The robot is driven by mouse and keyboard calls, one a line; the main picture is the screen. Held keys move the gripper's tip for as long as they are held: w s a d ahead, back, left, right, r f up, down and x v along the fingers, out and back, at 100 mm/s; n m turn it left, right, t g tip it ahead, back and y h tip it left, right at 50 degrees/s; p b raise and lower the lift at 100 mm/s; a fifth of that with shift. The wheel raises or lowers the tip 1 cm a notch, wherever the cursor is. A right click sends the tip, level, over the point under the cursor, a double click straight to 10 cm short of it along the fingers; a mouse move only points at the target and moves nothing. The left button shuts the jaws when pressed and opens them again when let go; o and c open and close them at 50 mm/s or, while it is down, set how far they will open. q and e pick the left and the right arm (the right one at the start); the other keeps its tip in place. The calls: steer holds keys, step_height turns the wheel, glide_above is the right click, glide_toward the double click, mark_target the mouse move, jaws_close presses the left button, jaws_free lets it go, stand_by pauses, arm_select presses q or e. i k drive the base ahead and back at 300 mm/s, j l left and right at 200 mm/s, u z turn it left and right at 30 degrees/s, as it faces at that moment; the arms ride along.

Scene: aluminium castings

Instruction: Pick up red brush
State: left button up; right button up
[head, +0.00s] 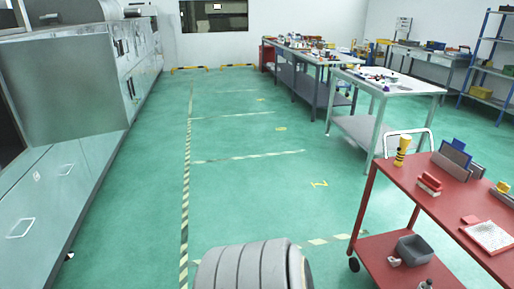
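A small red item with a pale band (429,183) lies on the top of the red cart (405,184) at the right of the head view. It may be the red brush, but it is too small to tell. Another small red piece (470,219) lies farther right on the same top, beside a white sheet or plate. Neither of my grippers is in view.
The cart top also holds a yellow-and-black cylinder (402,150) and blue-grey holders (453,155). A grey bin (414,249) sits on its lower shelf. A white table (385,80) stands behind. Grey machines (75,80) line the left. The green floor (240,190) between is clear.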

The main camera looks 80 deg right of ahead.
mark_target(432, 185)
steer(key=z, duration=4.05)
